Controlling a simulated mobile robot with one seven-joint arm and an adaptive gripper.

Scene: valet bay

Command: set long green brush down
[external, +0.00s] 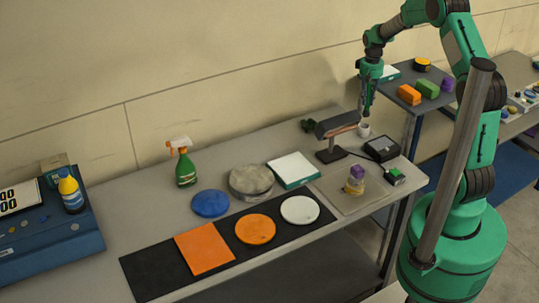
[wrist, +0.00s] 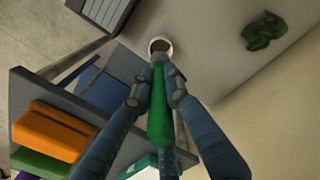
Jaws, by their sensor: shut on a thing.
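The long green brush (wrist: 160,118) is between the fingers of my gripper (wrist: 158,78) in the wrist view. My gripper is shut on it, and its narrow grey end points toward a small white cup (wrist: 160,46). In the external view my gripper (external: 366,108) hangs pointing down, just above the white cup (external: 364,130) at the back right of the grey table (external: 120,215). The brush is hard to make out there. I cannot tell whether its end is inside the cup or above it.
A dark lamp-like stand (external: 335,127) is just left of the cup, and a black device (external: 381,148) is in front. A crumpled green cloth (wrist: 264,30) lies nearby. Orange (external: 409,94) and green (external: 427,88) blocks sit on the side table to the right.

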